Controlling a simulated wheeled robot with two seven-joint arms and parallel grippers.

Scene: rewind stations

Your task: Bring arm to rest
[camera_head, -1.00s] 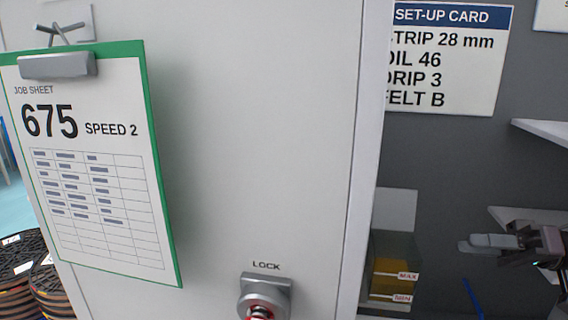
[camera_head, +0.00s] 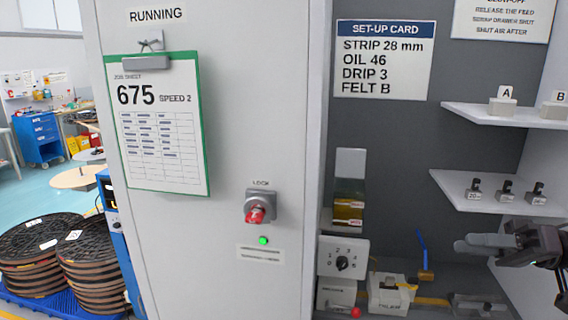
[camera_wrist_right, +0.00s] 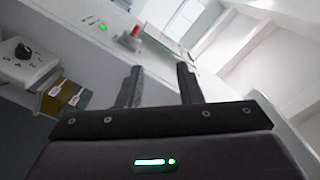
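My right gripper (camera_head: 480,243) is at the right edge of the head view, in front of the grey-backed bay and below the lower shelf. In the right wrist view its two fingers (camera_wrist_right: 158,85) stand apart with nothing between them, so it is open and empty. It touches nothing that I can see. My left gripper does not show in either view.
A cabinet panel with a job sheet (camera_head: 160,125) and red lock knob (camera_head: 255,215) stands left of the bay. The bay holds an oil box (camera_head: 348,208), a dial box (camera_head: 342,258), a blue-handled valve (camera_head: 424,258) and two shelves (camera_head: 500,192). Reel stacks (camera_head: 50,255) stand far left.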

